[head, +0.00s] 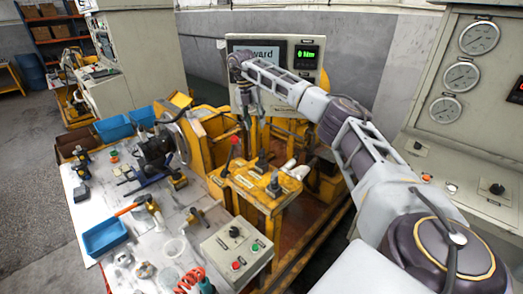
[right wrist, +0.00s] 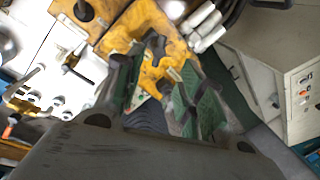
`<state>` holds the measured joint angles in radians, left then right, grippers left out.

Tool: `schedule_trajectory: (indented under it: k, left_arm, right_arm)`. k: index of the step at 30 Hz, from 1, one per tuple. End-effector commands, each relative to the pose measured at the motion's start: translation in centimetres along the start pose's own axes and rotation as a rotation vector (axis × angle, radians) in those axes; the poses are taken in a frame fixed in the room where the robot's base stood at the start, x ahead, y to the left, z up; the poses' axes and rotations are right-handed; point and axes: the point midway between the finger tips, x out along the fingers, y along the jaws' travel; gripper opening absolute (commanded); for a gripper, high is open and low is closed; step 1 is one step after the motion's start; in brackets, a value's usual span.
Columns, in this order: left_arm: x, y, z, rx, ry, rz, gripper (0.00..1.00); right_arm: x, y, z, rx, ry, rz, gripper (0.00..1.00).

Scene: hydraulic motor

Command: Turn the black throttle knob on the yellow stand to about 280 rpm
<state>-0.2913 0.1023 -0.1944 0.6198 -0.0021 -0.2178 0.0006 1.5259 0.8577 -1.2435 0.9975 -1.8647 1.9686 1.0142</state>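The yellow stand (head: 256,188) is in the middle of the head view. A black throttle knob (head: 273,186) sits on its near right part, with a black lever (head: 262,160) and a red-topped lever (head: 235,143) farther back. My right gripper (head: 247,115) hangs pointing down above and behind the stand, apart from the knob. In the right wrist view its two fingers (right wrist: 168,62) with green pads are spread and empty over yellow metal (right wrist: 135,28). A round black part (right wrist: 84,11) shows there at the top left; I cannot tell if it is the knob. My left gripper is not seen.
A display panel (head: 308,82) with green digits stands behind my right arm, which partly covers its screen. A grey control box (head: 228,262) is at the front of the white table (head: 90,205). Blue bins and tools lie on the left. A gauge cabinet (head: 473,120) stands right.

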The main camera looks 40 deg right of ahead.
Motion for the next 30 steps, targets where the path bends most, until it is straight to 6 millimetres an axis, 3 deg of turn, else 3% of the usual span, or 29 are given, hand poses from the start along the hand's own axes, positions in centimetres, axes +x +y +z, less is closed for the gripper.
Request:
schedule_trajectory:
  k: [30]
  left_arm:
    - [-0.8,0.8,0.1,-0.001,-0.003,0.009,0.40]
  right_arm:
    - [12.0,-0.1,0.0,0.000,0.001,-0.001,0.39]
